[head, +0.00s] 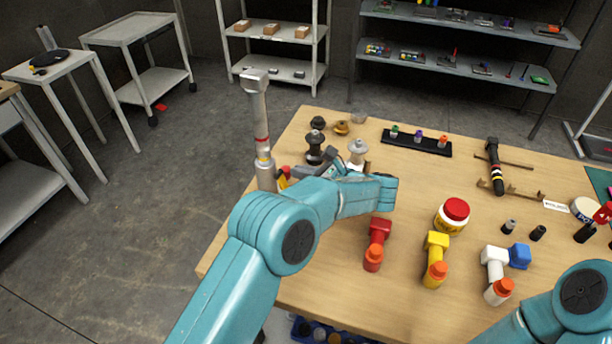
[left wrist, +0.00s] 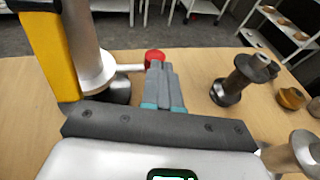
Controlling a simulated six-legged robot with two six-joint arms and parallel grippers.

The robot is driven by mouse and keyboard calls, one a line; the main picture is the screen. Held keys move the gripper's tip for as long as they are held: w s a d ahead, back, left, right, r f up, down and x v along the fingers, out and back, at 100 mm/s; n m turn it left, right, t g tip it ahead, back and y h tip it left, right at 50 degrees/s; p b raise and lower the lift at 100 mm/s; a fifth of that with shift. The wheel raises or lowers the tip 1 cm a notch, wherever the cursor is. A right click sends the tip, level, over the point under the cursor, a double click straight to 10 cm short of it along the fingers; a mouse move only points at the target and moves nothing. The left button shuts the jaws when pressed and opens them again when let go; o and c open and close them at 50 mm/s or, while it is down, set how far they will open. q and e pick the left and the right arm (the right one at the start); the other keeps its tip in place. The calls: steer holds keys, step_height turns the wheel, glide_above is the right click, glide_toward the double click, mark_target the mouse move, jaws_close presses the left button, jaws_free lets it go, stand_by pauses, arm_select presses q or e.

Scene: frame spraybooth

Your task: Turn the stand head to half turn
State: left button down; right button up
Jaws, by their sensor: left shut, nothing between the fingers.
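A tall grey post (head: 261,130) with a red band and a crosswise top piece stands at the table's left edge; I take it as the stand. In the left wrist view, a grey column (left wrist: 86,45) has a pale collar. A thin pale rod with a red knob (left wrist: 154,56) sticks out from the collar to the right. My left gripper (left wrist: 158,72) is shut and empty, its fingertips close beside the red knob; I cannot tell whether they touch. In the head view, my left forearm partly hides the stand's lower part. My right gripper is out of view.
Dark spool-shaped parts (head: 315,148) and a silver one (head: 357,152) stand close to my left gripper. Red (head: 378,240), yellow (head: 436,255) and white (head: 495,270) angled pieces stand along the front. A black rack (head: 417,143) lies at the back. The table's middle has bare room.

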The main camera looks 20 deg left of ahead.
mark_target(289, 167)
arm_select(q)
steer(key=shift+w+a, duration=0.3)
steer(key=shift+a, duration=0.5)
steer(key=shift+w+a, duration=0.1)
steer(key=shift+a, duration=0.05)
steer(key=shift+w+a, duration=0.2)
steer(key=shift+a, duration=0.3)
